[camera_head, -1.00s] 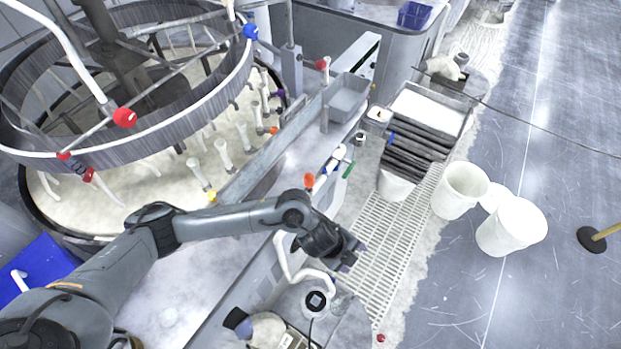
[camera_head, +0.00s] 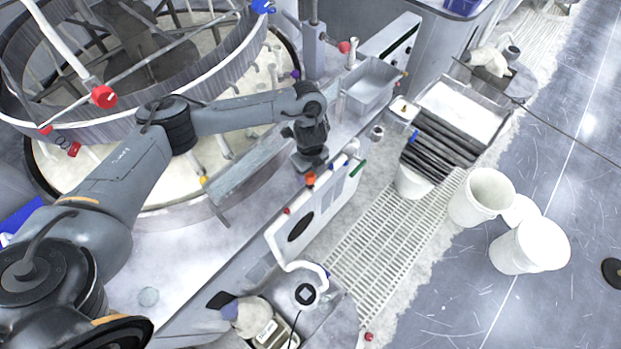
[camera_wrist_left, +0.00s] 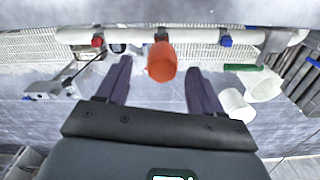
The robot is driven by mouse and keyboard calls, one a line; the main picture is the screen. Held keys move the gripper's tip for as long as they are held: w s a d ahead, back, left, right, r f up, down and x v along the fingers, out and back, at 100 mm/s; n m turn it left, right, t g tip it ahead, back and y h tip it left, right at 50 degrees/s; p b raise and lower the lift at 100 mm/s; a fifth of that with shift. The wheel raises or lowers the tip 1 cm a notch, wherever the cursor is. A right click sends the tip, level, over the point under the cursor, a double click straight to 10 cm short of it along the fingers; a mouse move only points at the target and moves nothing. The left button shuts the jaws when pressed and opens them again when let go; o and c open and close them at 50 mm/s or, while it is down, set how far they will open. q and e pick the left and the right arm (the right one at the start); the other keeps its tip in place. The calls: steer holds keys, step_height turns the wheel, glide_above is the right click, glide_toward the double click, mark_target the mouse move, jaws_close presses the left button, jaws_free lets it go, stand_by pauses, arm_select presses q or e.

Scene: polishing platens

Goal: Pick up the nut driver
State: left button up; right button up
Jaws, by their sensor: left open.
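An orange, round-ended handle (camera_head: 310,179) stands at the edge of the machine's front panel; it also shows in the left wrist view (camera_wrist_left: 161,63). It may be the nut driver, but its shaft is hidden and I cannot tell for sure. My left gripper (camera_head: 311,166) points down just above and behind it. In the left wrist view the left gripper (camera_wrist_left: 158,66) is open, its two dark fingers either side of the orange handle in the picture, with gaps on both sides. Contact is not visible. My right gripper is not in view.
A white bar (camera_wrist_left: 180,36) carries a red knob (camera_wrist_left: 98,40) and a blue knob (camera_wrist_left: 227,40). A green piece (camera_head: 357,167) is close to the right. A large round polishing machine (camera_head: 150,120) fills the left. White buckets (camera_head: 481,198) stand on the floor at right.

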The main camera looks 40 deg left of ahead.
arm_select(q)
steer(key=shift+f, duration=0.7)
steer(key=shift+w+a+f+p, duration=0.15)
steer(key=shift+f+p, duration=0.45)
steer(key=shift+f, duration=1.55)
steer(key=shift+c, duration=0.3)
jaws_close()
steer(key=shift+r, duration=0.2)
